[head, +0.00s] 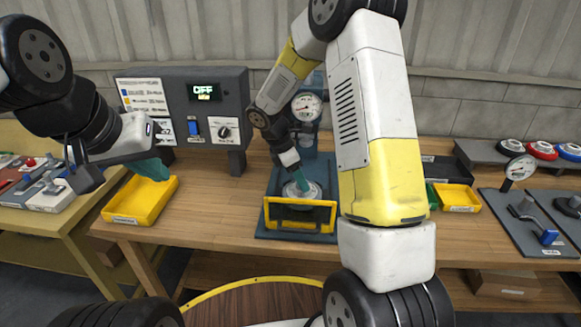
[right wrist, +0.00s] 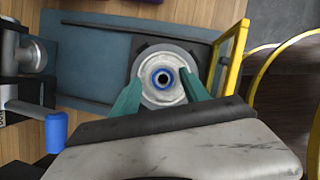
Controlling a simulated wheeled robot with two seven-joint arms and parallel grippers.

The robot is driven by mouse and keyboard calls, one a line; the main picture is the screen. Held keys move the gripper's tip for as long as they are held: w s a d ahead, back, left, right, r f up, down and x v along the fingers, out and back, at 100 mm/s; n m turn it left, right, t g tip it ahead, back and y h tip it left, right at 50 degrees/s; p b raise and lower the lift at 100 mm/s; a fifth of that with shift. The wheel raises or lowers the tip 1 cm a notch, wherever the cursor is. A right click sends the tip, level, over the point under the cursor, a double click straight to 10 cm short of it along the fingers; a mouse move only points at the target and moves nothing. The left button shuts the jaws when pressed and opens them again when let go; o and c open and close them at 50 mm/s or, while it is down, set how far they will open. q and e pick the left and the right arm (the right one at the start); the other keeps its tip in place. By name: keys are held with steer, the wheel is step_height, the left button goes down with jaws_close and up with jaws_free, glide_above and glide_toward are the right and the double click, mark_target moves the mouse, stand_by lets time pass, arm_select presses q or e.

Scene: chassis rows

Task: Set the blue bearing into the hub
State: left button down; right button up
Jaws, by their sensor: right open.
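The hub (right wrist: 150,96) is a round grey metal piece on the blue fixture plate (right wrist: 95,70); in the head view the hub (head: 312,191) sits behind a yellow frame. The blue bearing (right wrist: 163,79) shows as a small blue ring around a dark centre, in the middle of the hub. My right gripper (right wrist: 162,76) is open, its teal fingers apart on either side of the ring, over the hub. In the head view my right gripper (head: 301,184) points down at the hub. My left gripper (head: 150,168) hangs near the yellow bin; its finger gap is unclear.
A yellow bin (head: 122,214) stands at the left of the bench. A yellow guard frame (head: 300,228) stands in front of the hub. A blue-ended lever (right wrist: 56,132) is beside the fixture. A control panel (head: 235,100) and a pressure gauge (head: 306,106) stand behind.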

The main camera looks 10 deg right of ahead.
steer(key=v, duration=0.7)
steer(key=shift+r, duration=0.35)
steer(key=shift+a, duration=0.15)
steer(key=s+r+m+t+y, duration=0.2)
steer(key=s+r+m, duration=0.6)
steer(key=s, duration=0.4)
steer(key=s+d+r+m+t+y, duration=0.1)
steer(key=s+r+m+t+y, duration=0.2)
steer(key=s+r+m, duration=0.5)
steer(key=s+m+y, duration=0.1)
steer(key=s+m, duration=0.1)
steer(key=s, duration=0.2)
steer(key=shift+d+m+t+y, duration=0.3)
steer(key=shift+m, duration=0.1)
